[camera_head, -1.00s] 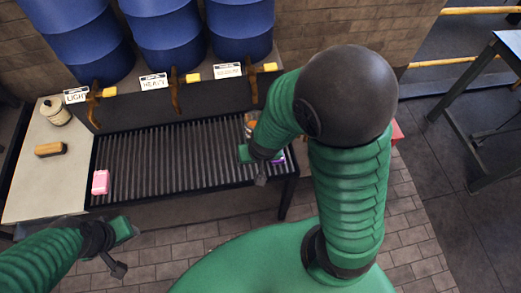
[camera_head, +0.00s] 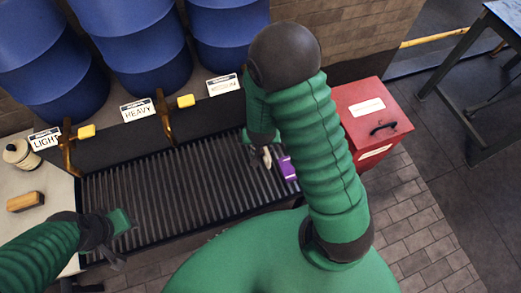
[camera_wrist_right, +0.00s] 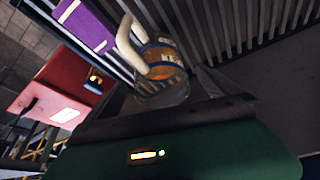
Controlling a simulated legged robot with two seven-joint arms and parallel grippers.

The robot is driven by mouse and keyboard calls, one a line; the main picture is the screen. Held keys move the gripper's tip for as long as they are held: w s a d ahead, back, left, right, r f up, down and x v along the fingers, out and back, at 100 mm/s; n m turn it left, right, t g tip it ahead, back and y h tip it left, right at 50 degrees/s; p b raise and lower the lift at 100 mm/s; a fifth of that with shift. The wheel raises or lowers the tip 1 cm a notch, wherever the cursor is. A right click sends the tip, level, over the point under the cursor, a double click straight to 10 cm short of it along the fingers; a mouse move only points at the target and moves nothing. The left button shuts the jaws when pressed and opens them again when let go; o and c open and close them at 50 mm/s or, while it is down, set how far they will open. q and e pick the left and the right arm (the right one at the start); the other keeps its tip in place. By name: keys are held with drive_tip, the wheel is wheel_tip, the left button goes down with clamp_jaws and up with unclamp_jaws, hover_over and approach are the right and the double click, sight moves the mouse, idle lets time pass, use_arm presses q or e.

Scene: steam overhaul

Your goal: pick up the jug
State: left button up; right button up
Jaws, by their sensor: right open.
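The jug (camera_wrist_right: 164,60) shows in the right wrist view with an orange and blue labelled band, a clear lower part and a pale looped handle (camera_wrist_right: 130,45). It is on the slatted grate, just beyond my right gripper (camera_wrist_right: 168,97), whose jaws are open and close to the jug's lower part. Whether they touch it cannot be told. In the head view my right arm hides most of the jug; a pale piece, apparently its handle (camera_head: 267,157), shows beside the gripper. My left gripper (camera_head: 122,222) is over the grate's near left part, its jaw opening unclear.
A purple box (camera_head: 287,168) lies right of the jug; a red cabinet (camera_head: 370,105) stands further right. Blue drums (camera_head: 135,45) with brass taps (camera_head: 165,118) line the back. A yellow brush (camera_head: 25,201) and a cream pot (camera_head: 20,154) are left. The grate's middle (camera_head: 180,185) is clear.

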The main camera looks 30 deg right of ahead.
drive_tip(key=x, duration=0.6)
drive_tip(key=shift+w+d, duration=0.3)
drive_tip(key=shift+d, duration=0.05)
drive_tip(key=shift+s+a+r, duration=0.1)
drive_tip(key=shift+s+a, duration=0.05)
drive_tip(key=shift+s, duration=0.05)
drive_tip(key=shift+c, duration=0.8)
drive_tip(key=shift+a+r, duration=0.1)
drive_tip(key=shift+a, duration=0.1)
drive_tip(key=c, duration=1.9)
drive_tip(key=shift+d, duration=0.1)
